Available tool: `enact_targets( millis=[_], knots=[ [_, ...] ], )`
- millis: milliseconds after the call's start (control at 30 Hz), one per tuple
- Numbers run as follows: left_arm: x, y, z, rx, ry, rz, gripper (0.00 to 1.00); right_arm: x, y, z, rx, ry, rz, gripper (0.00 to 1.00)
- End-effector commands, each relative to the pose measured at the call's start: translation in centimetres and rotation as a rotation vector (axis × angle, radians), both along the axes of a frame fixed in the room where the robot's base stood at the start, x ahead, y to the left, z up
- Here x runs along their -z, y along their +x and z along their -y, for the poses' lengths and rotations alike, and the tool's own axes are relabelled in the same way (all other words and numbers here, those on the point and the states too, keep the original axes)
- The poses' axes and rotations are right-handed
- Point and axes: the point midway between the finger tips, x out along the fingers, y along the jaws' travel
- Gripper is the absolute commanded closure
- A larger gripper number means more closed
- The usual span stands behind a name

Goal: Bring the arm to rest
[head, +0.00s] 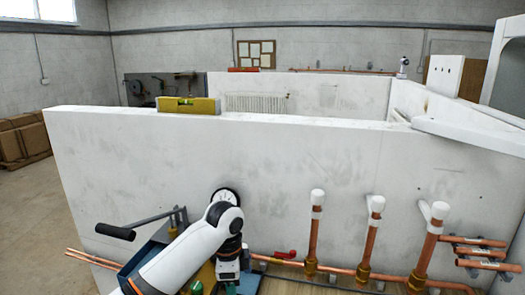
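One white arm of mine with black joints and orange rings rises from the bottom edge, left of the middle. It bends at its top and points down, ending in my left gripper (228,270). The gripper is low in front of the white partition wall (140,160), beside a blue bench tool (150,248) with a black-handled lever. Its fingers are too small and covered to tell whether they are open or shut, or whether they touch anything. My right gripper is not in view.
Copper pipes (370,235) with white caps stand upright along the wall, with brass fittings at their feet. A red-handled valve (286,254) is right of the gripper. Short copper stubs (480,252) stick out at right.

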Motion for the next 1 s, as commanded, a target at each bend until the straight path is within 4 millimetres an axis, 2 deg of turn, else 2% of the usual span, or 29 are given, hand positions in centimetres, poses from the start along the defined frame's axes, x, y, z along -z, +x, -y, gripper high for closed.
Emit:
enact_targets(
  millis=[167, 367, 567, 667, 800, 1000],
  knots=[
    [2.7, -1.9, 1.0, -0.033, -0.041, 0.0, 0.57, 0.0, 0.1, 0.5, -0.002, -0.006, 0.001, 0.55],
    [6.4, -5.1, 2.0, -0.116, -0.107, 0.006, 0.57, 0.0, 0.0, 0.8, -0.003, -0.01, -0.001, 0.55],
    [10.8, -10.5, 2.3, -0.297, -0.207, 0.013, 0.57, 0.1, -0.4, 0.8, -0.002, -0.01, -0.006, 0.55],
    [12.8, -14.2, 1.4, -0.455, -0.261, 0.024, 0.57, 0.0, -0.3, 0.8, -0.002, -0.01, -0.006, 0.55],
    [14.6, -19.3, -1.4, -0.707, -0.301, 0.051, 0.57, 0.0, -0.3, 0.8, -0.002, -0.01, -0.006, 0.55],
    [15.1, -24.7, -5.8, -0.982, -0.293, 0.1, 0.57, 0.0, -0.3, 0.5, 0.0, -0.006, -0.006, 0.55]
  ],
)
